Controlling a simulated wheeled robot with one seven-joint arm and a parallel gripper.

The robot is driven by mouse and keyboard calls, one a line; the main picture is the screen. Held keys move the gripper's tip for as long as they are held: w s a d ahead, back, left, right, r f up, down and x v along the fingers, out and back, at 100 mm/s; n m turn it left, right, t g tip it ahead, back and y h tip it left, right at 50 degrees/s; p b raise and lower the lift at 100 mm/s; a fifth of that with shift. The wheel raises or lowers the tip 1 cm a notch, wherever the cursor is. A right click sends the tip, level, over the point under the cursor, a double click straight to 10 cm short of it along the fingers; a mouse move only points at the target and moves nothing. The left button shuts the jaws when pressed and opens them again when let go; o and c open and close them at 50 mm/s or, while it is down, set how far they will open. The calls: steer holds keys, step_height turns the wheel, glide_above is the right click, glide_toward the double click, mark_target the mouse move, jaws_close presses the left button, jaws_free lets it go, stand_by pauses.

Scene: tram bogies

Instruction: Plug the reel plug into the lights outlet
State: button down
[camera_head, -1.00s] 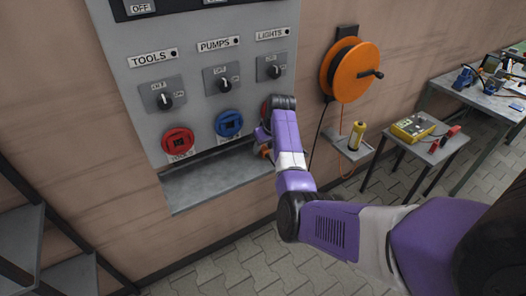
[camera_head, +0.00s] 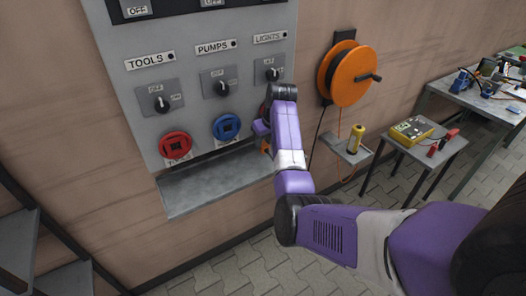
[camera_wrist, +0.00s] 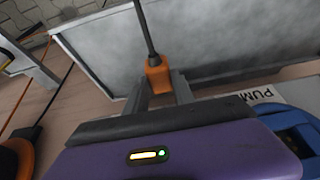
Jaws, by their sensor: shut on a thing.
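The orange reel plug (camera_wrist: 158,75) shows in the wrist view between the two grey fingers of my gripper (camera_wrist: 160,92), which is shut on it. A dark cable runs from the plug up the picture. In the head view, only a small orange bit of the plug (camera_head: 264,146) shows beside my wrist. The lights outlet is mostly hidden behind my wrist; a red sliver of its rim (camera_head: 263,109) shows below the LIGHTS label (camera_head: 270,37) and switch (camera_head: 268,71). I cannot tell whether the plug touches the outlet.
The blue pumps outlet (camera_head: 227,127) and red tools outlet (camera_head: 175,146) sit to the left on the grey panel (camera_head: 200,55). A metal shelf (camera_head: 210,182) juts out below. The orange cable reel (camera_head: 346,74) hangs at right, above a small shelf with a yellow cylinder (camera_head: 356,138).

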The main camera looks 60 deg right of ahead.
step_height(320, 180, up, 2)
steer(key=s+a, duration=0.5)
steer(key=s, duration=0.3)
steer(key=s+a+b, duration=0.1)
steer(key=s+a, duration=0.4)
steer(key=s, duration=0.3)
steer(key=shift+s+r+b, duration=0.15)
steer(key=shift+s+b, duration=0.05)
steer(key=shift+b, duration=0.1)
steer(key=shift+a, duration=0.1)
